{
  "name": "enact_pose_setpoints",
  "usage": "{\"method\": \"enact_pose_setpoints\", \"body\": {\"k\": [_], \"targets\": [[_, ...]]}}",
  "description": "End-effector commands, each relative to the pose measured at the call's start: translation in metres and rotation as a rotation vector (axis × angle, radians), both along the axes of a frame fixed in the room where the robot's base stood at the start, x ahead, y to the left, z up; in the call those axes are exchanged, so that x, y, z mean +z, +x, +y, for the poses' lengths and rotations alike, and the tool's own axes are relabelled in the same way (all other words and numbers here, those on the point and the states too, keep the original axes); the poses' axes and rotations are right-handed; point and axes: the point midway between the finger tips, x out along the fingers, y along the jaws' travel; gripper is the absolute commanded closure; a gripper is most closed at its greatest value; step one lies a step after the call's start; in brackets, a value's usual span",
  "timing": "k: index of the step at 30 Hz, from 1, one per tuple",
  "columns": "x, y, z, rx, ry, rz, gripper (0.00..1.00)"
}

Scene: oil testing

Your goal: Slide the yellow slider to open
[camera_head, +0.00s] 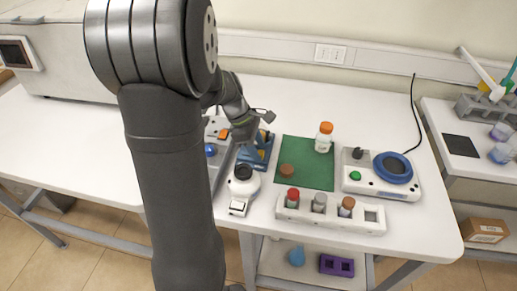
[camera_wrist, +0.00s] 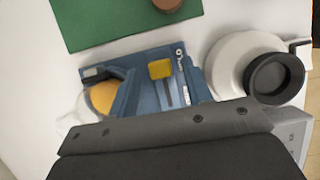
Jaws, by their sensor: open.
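The yellow slider (camera_wrist: 160,69) is a small block at one end of a dark slot in the blue device (camera_wrist: 150,55), seen in the wrist view. The blue device also shows in the head view (camera_head: 249,157), partly behind my gripper. A round orange-yellow part (camera_wrist: 102,97) shows on the device's left side. My gripper (camera_head: 256,118) is open above the device, with nothing seen between its jaws. Its dark body fills the bottom of the wrist view and hides the device's near edge. Fingertip contact with the slider cannot be told.
A green mat (camera_head: 309,150) holds an orange-capped bottle (camera_head: 324,137) and a brown cap. A white rack (camera_head: 332,217) and a stirrer (camera_head: 380,175) lie to the right. The table's back is clear.

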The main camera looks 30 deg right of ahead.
Motion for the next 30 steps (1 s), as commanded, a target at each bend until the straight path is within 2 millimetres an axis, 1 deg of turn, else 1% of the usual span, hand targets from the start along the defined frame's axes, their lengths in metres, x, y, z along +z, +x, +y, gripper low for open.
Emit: {"method": "enact_pose_setpoints", "body": {"k": [4,12,14,15,17,19,25,30], "targets": [[-0.008,-0.002,-0.002,-0.001,0.000,-0.001,0.55],[-0.009,-0.002,-0.003,-0.001,0.000,-0.001,0.55],[-0.008,-0.002,-0.003,-0.001,0.000,-0.001,0.66],[-0.008,-0.002,-0.003,-0.001,0.000,-0.001,0.74],[-0.008,-0.002,-0.003,-0.001,0.000,-0.001,0.86],[-0.008,-0.002,-0.003,-0.001,0.000,-0.001,1.00],[-0.008,0.000,0.000,0.001,0.000,-0.001,1.00],[-0.008,0.018,0.018,0.004,0.000,0.000,1.00]]}}
